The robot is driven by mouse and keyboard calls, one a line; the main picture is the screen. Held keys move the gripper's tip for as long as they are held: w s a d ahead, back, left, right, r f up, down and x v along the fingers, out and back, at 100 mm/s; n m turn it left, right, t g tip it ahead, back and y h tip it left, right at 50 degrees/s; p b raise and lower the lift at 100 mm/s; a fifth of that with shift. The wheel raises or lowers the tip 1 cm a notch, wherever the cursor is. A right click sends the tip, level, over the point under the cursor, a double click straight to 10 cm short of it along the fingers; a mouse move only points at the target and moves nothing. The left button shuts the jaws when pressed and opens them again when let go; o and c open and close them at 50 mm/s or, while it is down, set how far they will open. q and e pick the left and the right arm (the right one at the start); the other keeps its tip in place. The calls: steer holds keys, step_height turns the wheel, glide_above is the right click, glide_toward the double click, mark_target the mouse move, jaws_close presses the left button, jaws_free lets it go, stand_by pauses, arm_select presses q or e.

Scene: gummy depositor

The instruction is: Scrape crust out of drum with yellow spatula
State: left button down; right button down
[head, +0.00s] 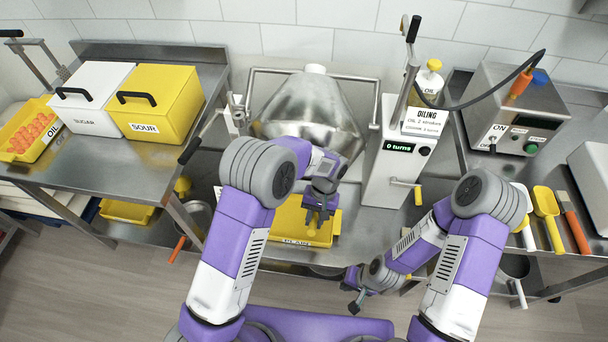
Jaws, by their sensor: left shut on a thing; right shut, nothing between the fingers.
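The steel drum (312,105) lies tilted in its frame at the back middle, and its inside and any crust do not show. A yellow spatula-like tool (546,203) lies on the right bench between a white tool and an orange-handled one. My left gripper (318,222) is in front of the drum, pointing down over a yellow tray (328,234). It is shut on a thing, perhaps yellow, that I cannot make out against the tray. My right gripper (354,303) is shut and empty, low at the front, apart from the bench.
The white oiling unit (392,165) stands right of the drum, with a lever and crank. Sugar (92,92) and sour (160,102) boxes stand on the left table. A steel control box (517,110) with a cable is at the back right.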

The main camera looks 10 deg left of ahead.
mark_target(314, 228)
arm_select(q)
steer(key=shift+s+a, duration=0.1)
steer(key=shift+s, duration=2.1)
steer(key=shift+w, duration=1.6)
